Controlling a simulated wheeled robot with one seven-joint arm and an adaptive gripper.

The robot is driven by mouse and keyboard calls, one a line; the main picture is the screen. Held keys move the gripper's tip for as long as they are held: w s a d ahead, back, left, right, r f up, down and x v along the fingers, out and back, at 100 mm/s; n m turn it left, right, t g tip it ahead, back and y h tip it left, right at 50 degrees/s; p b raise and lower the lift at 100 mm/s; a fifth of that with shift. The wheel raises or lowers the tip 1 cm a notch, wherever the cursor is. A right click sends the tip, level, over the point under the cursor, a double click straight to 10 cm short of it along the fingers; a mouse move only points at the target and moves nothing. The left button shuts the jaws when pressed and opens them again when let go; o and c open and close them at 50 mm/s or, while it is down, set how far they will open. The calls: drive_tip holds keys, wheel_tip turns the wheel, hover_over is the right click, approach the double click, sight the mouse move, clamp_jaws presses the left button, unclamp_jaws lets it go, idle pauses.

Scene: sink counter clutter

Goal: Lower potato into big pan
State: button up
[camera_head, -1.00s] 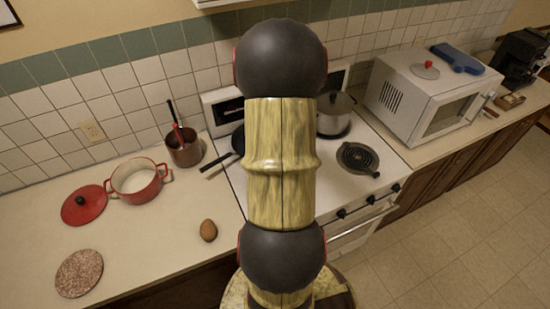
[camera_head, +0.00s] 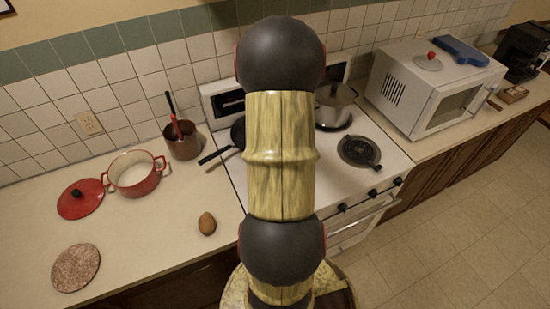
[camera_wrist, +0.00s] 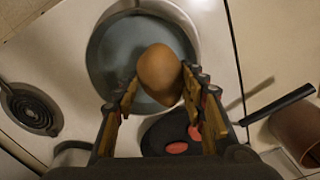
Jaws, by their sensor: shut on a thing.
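The brown potato (camera_wrist: 160,72) is between the fingertips of my gripper (camera_wrist: 160,84), which is shut on it, in the wrist view. The big pan (camera_wrist: 108,62), round with a grey-blue inside, lies beneath and behind the potato in that view. The potato overlaps the pan's inside in the picture; the gap between them cannot be told. In the head view my arm hides the gripper, the held potato and the big pan.
A black skillet (camera_wrist: 158,141) with reddish pieces sits beside the big pan. A lidded pot (camera_head: 334,101) and a coil burner (camera_head: 359,151) are to the right. A red pot (camera_head: 136,181), brown pot (camera_head: 183,148) and brown egg-shaped item (camera_head: 207,223) stand on the left counter.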

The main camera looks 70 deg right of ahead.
drive_tip(key=shift+f+b, duration=0.9)
drive_tip(key=shift+f, duration=0.75)
drive_tip(key=shift+f+b, duration=1.65)
drive_tip(key=shift+f, duration=1.1)
idle(1.1)
idle(0.4)
drive_tip(key=o, duration=1.6)
wheel_tip(320, 180, up, 12)
